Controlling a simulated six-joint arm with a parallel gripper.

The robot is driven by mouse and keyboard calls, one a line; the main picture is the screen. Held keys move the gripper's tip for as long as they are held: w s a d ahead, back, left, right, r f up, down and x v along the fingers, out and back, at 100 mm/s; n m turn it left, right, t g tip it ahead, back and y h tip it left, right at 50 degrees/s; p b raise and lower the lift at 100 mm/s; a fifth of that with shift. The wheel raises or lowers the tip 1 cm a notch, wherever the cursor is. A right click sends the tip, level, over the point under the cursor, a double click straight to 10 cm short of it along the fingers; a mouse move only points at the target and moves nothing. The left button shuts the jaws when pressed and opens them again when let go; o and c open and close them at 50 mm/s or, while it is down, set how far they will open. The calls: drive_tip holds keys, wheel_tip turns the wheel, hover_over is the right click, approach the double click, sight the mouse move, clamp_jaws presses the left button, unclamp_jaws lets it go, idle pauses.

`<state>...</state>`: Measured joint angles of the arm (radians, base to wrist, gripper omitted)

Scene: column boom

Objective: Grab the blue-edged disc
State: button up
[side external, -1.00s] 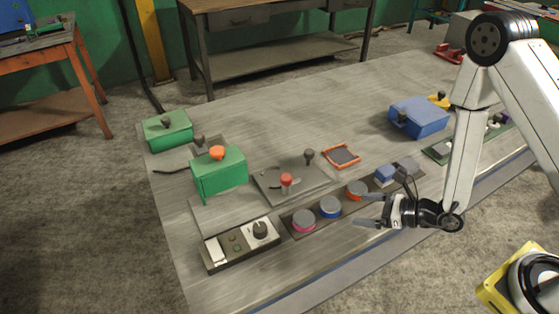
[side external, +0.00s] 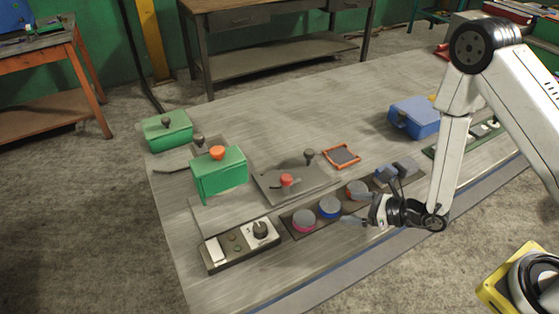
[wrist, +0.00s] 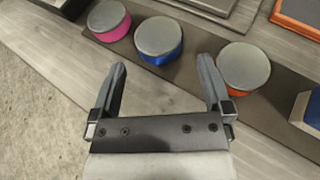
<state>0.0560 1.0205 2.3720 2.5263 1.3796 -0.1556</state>
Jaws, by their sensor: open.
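The blue-edged disc (side external: 329,207) has a grey top and sits on a dark strip, between a pink-edged disc (side external: 304,220) and an orange-edged disc (side external: 356,190). In the wrist view the blue-edged disc (wrist: 158,40) lies beyond the fingertips, roughly ahead of the gap. The pink-edged disc (wrist: 108,19) is to its left and the orange-edged disc (wrist: 243,68) to its right, near the right finger. My gripper (wrist: 162,72) is open and empty. In the side view my gripper (side external: 354,207) is just right of the blue-edged disc, apart from it.
A blue block (side external: 385,175) stands on the strip's right end. A control box with a knob (side external: 240,245) is at the left. The table's front edge is clear.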

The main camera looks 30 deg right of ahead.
sight(334, 206)
drive_tip(key=shift+x, duration=2.4)
drive_tip(key=shift+s, duration=0.1)
clamp_jaws()
drive_tip(key=shift+r, duration=0.2)
drive_tip(key=shift+a+r, duration=0.1)
drive_tip(key=shift+r, duration=4.7)
